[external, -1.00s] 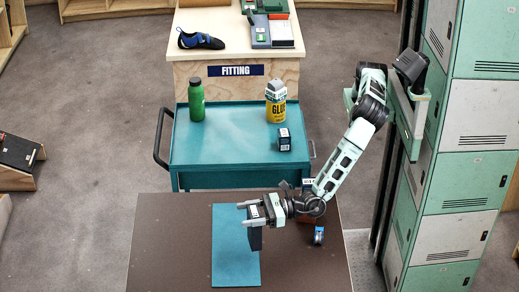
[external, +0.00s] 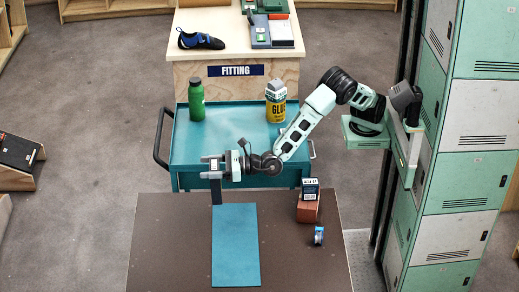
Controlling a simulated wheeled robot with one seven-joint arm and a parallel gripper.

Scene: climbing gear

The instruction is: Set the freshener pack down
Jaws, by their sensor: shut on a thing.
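My gripper (external: 212,167) points left and is shut on a dark, upright pack, taken to be the freshener pack (external: 216,192). The pack hangs below the fingers, in line with the far end of the blue mat (external: 236,245) on the brown table. Whether its bottom touches anything cannot be told from this angle. The blue mat is bare.
On the table's right, a dark labelled box (external: 309,186) sits on a reddish-brown block (external: 307,212), with a small blue roll (external: 318,236) nearby. The teal cart (external: 235,120) behind carries a green bottle (external: 196,100) and a yellow glue bottle (external: 275,103). Lockers (external: 470,130) stand right.

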